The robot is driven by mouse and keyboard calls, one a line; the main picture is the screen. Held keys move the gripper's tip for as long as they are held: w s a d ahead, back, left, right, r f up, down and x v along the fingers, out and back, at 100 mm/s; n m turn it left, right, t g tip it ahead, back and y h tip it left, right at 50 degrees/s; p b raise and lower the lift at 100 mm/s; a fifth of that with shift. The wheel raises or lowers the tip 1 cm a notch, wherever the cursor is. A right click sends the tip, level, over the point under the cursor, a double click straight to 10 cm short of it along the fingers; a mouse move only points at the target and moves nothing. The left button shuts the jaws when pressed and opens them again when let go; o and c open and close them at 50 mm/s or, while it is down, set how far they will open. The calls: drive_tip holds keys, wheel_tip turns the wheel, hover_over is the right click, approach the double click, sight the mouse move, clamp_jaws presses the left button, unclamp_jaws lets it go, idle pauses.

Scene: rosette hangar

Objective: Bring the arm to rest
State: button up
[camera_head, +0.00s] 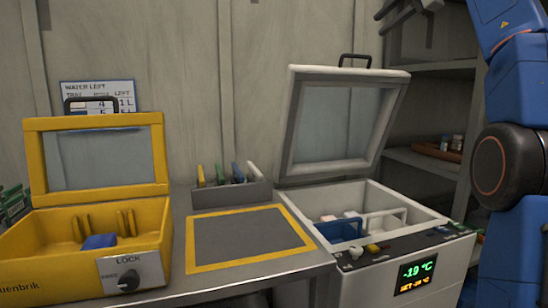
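My blue arm (515,110) stands folded upright at the right edge, with a dark round joint. At the top edge, a dark grey part that looks like my gripper (392,12) shows, cut off by the frame. It is high above the freezer box and touches nothing that I can see. Whether its fingers are open or shut is not clear. No held object shows.
A yellow case (85,240) with its lid up holds a blue block (99,241). A white freezer (400,265) stands open, with a blue container inside. Between them are a yellow-framed mat (250,237), bare, and a grey rack (232,193). Shelves (430,160) stand behind right.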

drive_tip(key=s+a+r+m+t+y, duration=0.2)
drive_tip(key=s+a+r+t+y, duration=0.45)
drive_tip(key=a+r, duration=0.35)
drive_tip(key=s+d+f+m+g+h, duration=0.1)
drive_tip(key=s+d+f+m+h, duration=0.35)
drive_tip(key=f, duration=0.75)
drive_tip(key=s+d+f+m+g+h, duration=0.1)
drive_tip(key=s+d+f+m+h, duration=0.1)
drive_tip(key=d+f+m+h, duration=0.65)
drive_tip(key=s+d+f+m+h, duration=0.2)
drive_tip(key=s+f+m+h, duration=0.35)
drive_tip(key=f, duration=1.05)
drive_tip(key=s+a+f+g+y, duration=0.2)
drive_tip(key=s+f, duration=0.6)
drive_tip(key=f, duration=0.5)
drive_tip(key=s+a+f+m+g+y, duration=0.1)
drive_tip(key=s+f+g, duration=0.4)
drive_tip(key=f, duration=0.9)
drive_tip(key=s+a+f+m+g+y, duration=0.1)
drive_tip(key=s+a+f+g+y, duration=0.2)
drive_tip(key=s+f, duration=0.8)
wheel_tip(320, 180, down, 3)
drive_tip(key=shift+s+a+g, duration=0.35)
drive_tip(key=shift+a+g, duration=0.2)
drive_tip(key=shift+a, duration=0.45)
